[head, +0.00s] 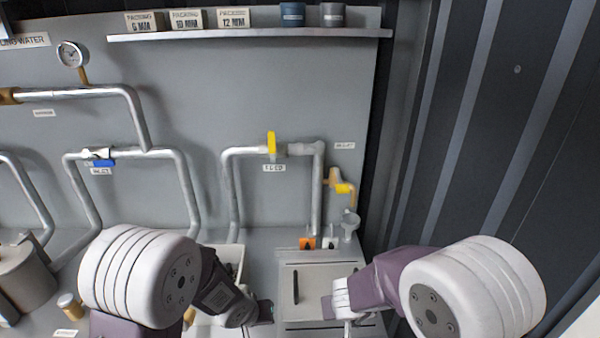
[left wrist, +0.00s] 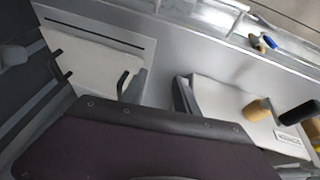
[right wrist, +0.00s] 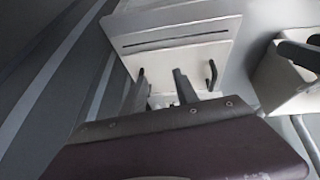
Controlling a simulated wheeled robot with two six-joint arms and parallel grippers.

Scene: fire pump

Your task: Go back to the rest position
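My left gripper (head: 265,312) is in the lower middle of the head view, over the bench between the white bin and the plate with dark handles. In the left wrist view its dark fingers (left wrist: 160,92) look spread apart with nothing between them. My right gripper shows in the right wrist view (right wrist: 158,92), with its dark fingers apart and nothing held. It is over the front part of the handled plate (head: 310,280), pointing inward from the right. Its fingertips are hard to make out in the head view.
A white bin (head: 228,258) stands beside the plate, holding dark-handled items. Pipes with a yellow valve (head: 271,143) and a blue-handled valve (head: 103,162) line the back panel. A shelf (head: 250,33) with packing boxes is above. A dark ribbed wall (head: 500,120) is at right.

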